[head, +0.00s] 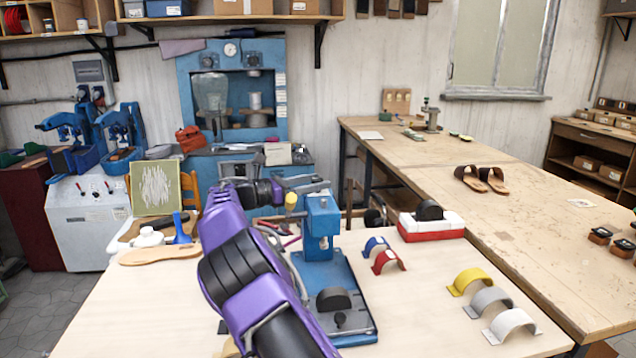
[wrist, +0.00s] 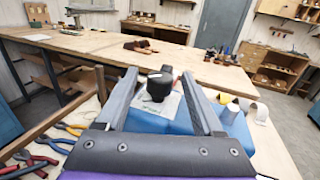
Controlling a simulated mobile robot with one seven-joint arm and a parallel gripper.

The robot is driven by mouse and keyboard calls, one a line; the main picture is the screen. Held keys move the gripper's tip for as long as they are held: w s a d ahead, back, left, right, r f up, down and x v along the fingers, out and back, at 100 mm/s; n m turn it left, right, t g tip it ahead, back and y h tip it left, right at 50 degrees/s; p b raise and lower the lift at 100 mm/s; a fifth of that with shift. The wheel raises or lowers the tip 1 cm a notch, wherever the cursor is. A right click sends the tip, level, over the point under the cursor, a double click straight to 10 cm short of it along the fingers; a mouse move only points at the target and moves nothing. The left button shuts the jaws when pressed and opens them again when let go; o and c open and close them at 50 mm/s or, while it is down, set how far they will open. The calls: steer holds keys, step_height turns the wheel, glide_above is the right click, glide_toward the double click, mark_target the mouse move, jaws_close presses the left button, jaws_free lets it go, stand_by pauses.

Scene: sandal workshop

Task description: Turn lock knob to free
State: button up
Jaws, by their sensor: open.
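The blue press (head: 322,262) stands on the near table in the head view, with a yellow-tipped lever (head: 291,201) at its upper left. My gripper (head: 305,186) is at the top of the press, reaching in from the left. In the wrist view a black knob (wrist: 159,86) with a pale mark on its top stands between the two spread grey fingers. It appears to rise from a grey plate on the blue press body (wrist: 180,124). I see gaps between knob and fingers. The knob cannot be made out in the head view, where my gripper covers that spot.
Blue and red arches (head: 388,262) and a red-and-white block (head: 432,232) lie right of the press. Yellow, grey and white arches (head: 511,322) are farther right. Pliers (wrist: 45,160) lie at left in the wrist view. Sandals (head: 481,179) rest on the other bench.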

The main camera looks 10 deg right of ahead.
steer(key=shift+w+d, duration=0.2)
steer(key=shift+d, duration=0.45)
jaws_close()
